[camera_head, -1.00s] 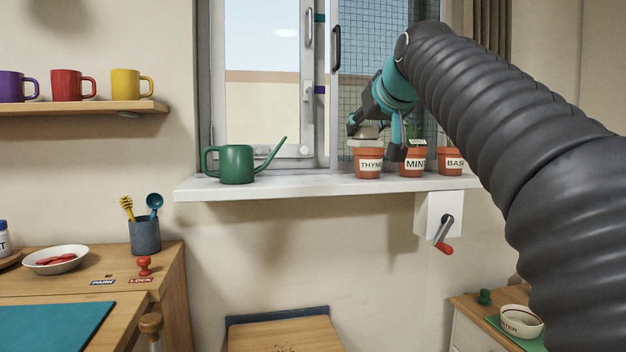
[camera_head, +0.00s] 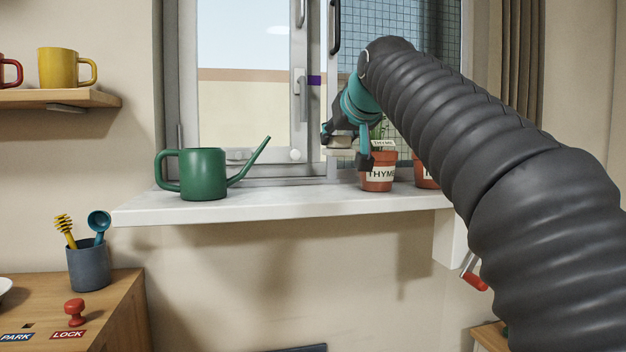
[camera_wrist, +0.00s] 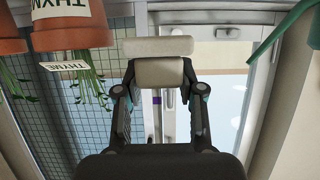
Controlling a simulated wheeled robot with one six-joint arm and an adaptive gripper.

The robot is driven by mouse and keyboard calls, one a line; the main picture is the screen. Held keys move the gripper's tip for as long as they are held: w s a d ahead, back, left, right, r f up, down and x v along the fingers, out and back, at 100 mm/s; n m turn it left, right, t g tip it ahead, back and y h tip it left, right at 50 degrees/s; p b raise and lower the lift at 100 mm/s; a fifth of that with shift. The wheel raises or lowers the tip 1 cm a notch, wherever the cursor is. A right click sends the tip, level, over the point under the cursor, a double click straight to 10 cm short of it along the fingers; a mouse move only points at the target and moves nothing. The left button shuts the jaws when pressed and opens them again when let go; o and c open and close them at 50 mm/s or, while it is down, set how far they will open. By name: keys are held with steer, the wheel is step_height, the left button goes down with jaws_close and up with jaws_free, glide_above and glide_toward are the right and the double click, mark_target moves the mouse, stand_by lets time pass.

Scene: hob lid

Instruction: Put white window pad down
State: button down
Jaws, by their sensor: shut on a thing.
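My gripper (camera_head: 346,147) is shut on the white window pad (camera_head: 340,152), a small cream-white block. It holds the pad in the air above the white window sill (camera_head: 290,203), just left of the thyme pot (camera_head: 379,178). In the wrist view, the pad (camera_wrist: 158,46) shows between and beyond the fingertips of my gripper (camera_wrist: 160,85), with a clear gap to the thyme pot (camera_wrist: 70,22). My dark fingers partly hide the pad in the head view.
A green watering can (camera_head: 204,174) stands on the sill to the left. Another pot (camera_head: 426,174) is partly behind my arm. The sill is clear between can and thyme pot. The window frame (camera_head: 300,90) rises behind. A crank with a red handle (camera_head: 474,279) hangs below.

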mark_target(328, 154)
steer(key=w+a+f, duration=0.2)
steer(key=a, duration=0.1)
steer(key=w+a+f, duration=0.1)
steer(key=a, duration=0.1)
steer(key=shift+w+a+f+b, duration=0.1)
steer(key=shift+w+f+b, duration=0.2)
steer(key=shift+f, duration=0.1)
steer(key=shift+f+b, duration=0.95)
steer(key=shift+f, duration=1.05)
steer(key=shift+f, duration=0.15)
steer(key=c, duration=0.7)
jaws_free()
steer(key=shift+s+r, duration=0.25)
steer(key=v, duration=1.1)
steer(key=shift+s, duration=0.25)
